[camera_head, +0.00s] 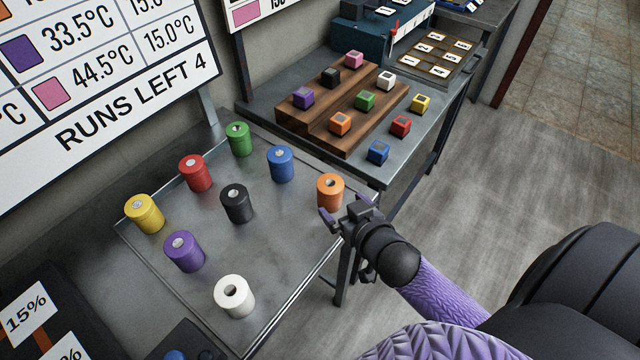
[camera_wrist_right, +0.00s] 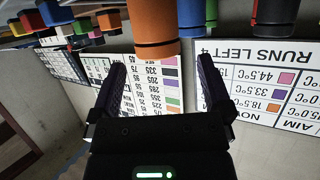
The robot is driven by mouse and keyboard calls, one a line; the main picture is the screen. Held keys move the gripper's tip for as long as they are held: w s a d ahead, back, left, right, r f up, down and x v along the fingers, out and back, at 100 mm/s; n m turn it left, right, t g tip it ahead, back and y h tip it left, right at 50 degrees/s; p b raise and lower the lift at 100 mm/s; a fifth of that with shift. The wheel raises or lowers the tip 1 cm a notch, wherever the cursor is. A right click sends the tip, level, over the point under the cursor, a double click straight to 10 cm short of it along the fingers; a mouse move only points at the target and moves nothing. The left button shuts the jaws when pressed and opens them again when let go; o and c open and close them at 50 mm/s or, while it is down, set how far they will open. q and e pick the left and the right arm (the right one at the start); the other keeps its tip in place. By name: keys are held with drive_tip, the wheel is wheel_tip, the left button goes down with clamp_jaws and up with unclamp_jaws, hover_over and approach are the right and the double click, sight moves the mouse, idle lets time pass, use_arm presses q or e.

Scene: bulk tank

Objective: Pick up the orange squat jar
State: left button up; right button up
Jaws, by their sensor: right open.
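The right wrist view is upside down. There the orange jar (camera_wrist_right: 153,22) is at the top, beyond the two dark fingers of the right gripper (camera_wrist_right: 161,75) and between their lines. Nothing is held between the fingers. My left gripper is not in view.
Blue (camera_head: 281,163), black (camera_head: 237,203), green (camera_head: 238,138), red (camera_head: 195,172), yellow (camera_head: 144,213), purple (camera_head: 183,250) and white (camera_head: 234,296) jars stand on the tray (camera_head: 262,255). A wooden stepped block (camera_head: 299,119) with coloured cubes is behind. Open floor lies right.

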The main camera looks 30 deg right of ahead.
sight(337, 195)
drive_tip(key=b+x, duration=0.1)
drive_tip(key=x, duration=0.2)
drive_tip(key=b+x, duration=0.1)
drive_tip(key=x, duration=0.2)
drive_tip(key=shift+d+f, duration=0.1)
drive_tip(key=shift+d, duration=0.15)
drive_tip(key=shift+w, duration=0.45)
drive_tip(key=c, duration=1.2)
